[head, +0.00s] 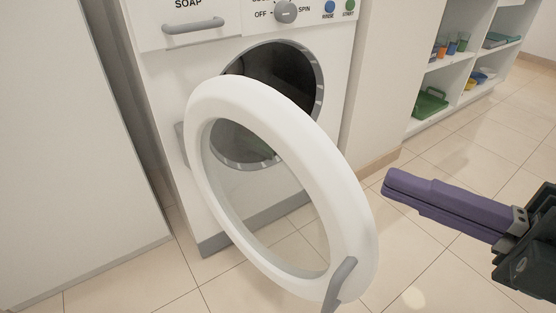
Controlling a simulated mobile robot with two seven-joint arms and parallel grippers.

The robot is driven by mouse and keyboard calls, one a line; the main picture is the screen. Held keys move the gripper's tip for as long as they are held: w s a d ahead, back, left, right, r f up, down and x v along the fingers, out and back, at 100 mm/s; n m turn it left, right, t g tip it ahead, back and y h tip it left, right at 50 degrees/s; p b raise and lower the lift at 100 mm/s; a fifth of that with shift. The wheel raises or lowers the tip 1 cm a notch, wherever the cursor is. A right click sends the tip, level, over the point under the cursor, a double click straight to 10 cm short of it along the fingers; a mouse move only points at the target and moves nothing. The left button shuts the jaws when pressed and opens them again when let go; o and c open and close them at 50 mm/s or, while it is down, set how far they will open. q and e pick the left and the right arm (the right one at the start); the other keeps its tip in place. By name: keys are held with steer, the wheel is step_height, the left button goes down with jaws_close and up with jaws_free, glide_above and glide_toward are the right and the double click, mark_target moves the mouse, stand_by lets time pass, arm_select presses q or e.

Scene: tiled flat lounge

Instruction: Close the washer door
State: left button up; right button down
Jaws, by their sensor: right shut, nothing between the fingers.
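The white washer (345,60) stands ahead with its round drum opening uncovered. Its round door (213,98), a white ring with a clear window, stands wide open, hinged on the left and swung out towards me. A grey handle (341,280) sits at the door's lower right edge. My right gripper (388,186) comes in from the right with its purple fingers together and empty. It is to the right of the door, apart from it, with tile floor showing between. My left gripper is out of view. The inside of the drum is dark.
A soap drawer (192,25) and a control dial (286,11) are on the washer's top front. A white cabinet panel (70,130) stands at left. Open shelves (425,72) with a green tray (430,104) and small items stand at back right. Tile floor at right is clear.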

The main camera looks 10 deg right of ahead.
mark_target(329, 195)
step_height(329, 195, down, 5)
steer(key=s+n+g+y+b, duration=0.2)
steer(key=n+b, duration=0.1)
steer(key=x, duration=0.3)
steer(key=w+d+b+x, duration=0.1)
steer(key=x, duration=0.2)
steer(key=b+x, duration=0.1)
steer(key=x, duration=0.2)
steer(key=shift+w+f, duration=0.1)
steer(key=shift+w, duration=0.35)
steer(key=shift+w+d+b, duration=0.2)
steer(key=shift+d+b, duration=0.1)
steer(key=shift+d, duration=0.1)
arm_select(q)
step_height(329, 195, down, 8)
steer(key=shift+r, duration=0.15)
